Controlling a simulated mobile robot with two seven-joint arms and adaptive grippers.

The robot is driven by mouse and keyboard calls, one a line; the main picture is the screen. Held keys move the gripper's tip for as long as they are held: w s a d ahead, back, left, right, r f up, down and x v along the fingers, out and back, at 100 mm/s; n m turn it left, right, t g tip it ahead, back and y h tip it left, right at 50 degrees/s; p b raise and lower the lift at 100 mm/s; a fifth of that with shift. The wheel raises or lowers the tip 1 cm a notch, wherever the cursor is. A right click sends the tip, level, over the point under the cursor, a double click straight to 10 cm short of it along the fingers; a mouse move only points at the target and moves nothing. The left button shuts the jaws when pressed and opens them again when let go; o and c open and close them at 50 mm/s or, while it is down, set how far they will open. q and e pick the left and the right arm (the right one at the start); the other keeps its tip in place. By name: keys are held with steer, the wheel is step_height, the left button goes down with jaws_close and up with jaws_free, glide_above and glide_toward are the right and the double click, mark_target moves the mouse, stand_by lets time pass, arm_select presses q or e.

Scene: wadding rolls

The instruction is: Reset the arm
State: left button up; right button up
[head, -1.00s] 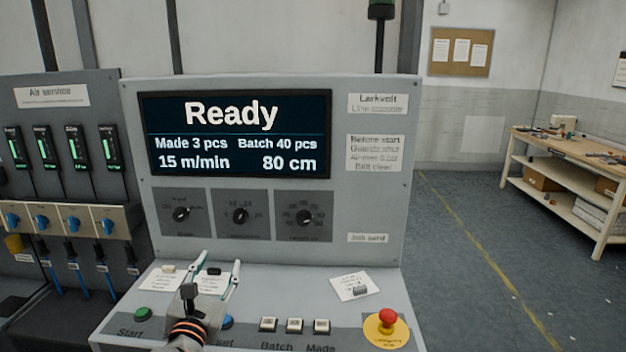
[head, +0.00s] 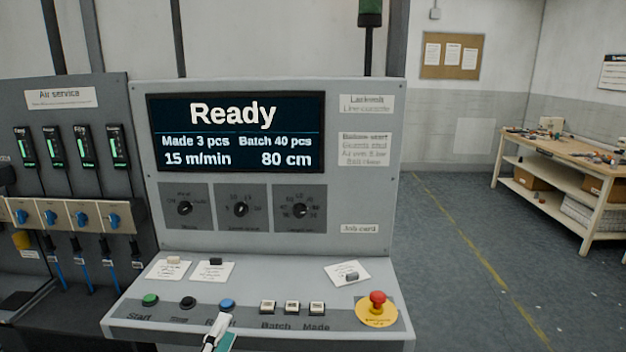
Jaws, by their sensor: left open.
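My left gripper (head: 220,332) shows at the bottom edge of the head view, with only its fingers in the picture. It is open and nothing shows between its fingers. It is in front of the console (head: 150,328), just below the blue button (head: 227,304), and partly covers that button's label. Whether it touches the console front cannot be told. The rest of my left arm is out of the picture. My right gripper is not in view.
The console carries a green Start button (head: 150,300), a black button (head: 188,302), Batch and Made keys, a red emergency button (head: 377,301) and a screen (head: 236,132) reading "Ready". An air service panel (head: 62,150) stands left. Floor (head: 450,270) is open at right, before a workbench (head: 560,152).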

arm_select(q)
steer(key=s+a+f+m+g, duration=0.1)
steer(key=s+f+m+g, duration=0.2)
steer(key=s+f+m, duration=0.3)
steer(key=s+a+f+m+g+y, duration=0.1)
steer(key=s+f+m+g, duration=0.2)
steer(key=f, duration=1)
steer(key=s+a+f+m+g+y, duration=0.1)
steer(key=s+f+m+g, duration=0.2)
steer(key=s+f+m, duration=0.6)
steer(key=s+f, duration=0.1)
steer(key=s, duration=0.1)
steer(key=shift+s+f, duration=0.15)
steer(key=shift+s, duration=0.15)
